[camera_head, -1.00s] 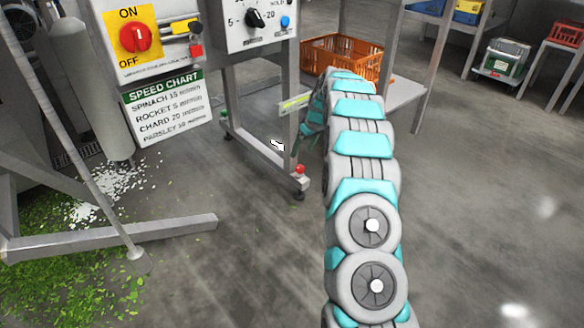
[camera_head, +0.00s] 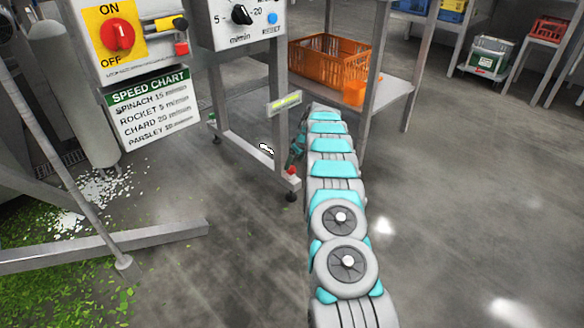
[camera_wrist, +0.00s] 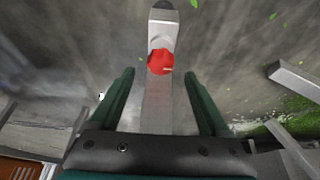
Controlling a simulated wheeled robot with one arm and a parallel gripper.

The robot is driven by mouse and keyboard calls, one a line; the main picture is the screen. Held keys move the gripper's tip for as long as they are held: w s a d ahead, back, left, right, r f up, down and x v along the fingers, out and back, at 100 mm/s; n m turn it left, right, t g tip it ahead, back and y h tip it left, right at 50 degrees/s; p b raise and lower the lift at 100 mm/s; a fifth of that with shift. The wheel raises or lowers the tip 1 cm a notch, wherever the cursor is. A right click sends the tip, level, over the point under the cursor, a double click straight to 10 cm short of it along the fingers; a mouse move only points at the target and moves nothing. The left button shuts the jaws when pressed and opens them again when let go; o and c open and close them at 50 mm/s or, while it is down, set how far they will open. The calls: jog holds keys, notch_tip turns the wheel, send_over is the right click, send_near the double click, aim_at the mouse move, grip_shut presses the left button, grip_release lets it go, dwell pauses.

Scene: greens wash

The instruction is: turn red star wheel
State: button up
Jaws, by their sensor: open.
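The red star wheel (camera_head: 291,171) is small and sits low on the foot of the grey metal stand (camera_head: 240,145). In the wrist view the red wheel (camera_wrist: 160,62) sits on a pale metal bar, ahead of and between my fingers. My gripper (camera_wrist: 158,76) is open, with one dark green finger on each side and nothing held. In the head view my gripper (camera_head: 298,150) points down just above the wheel, partly hidden by my arm.
A control box with a black dial (camera_head: 241,15) tops the stand. A red ON/OFF switch (camera_head: 117,35) and a speed chart (camera_head: 152,108) are at left. An orange crate (camera_head: 328,62) and orange cup (camera_head: 354,92) are on a shelf behind. Open floor lies right.

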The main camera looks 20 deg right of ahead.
aim_at(291, 168)
jog(key=shift+x, duration=1.75)
jog(key=shift+s, duration=0.1)
grip_shut()
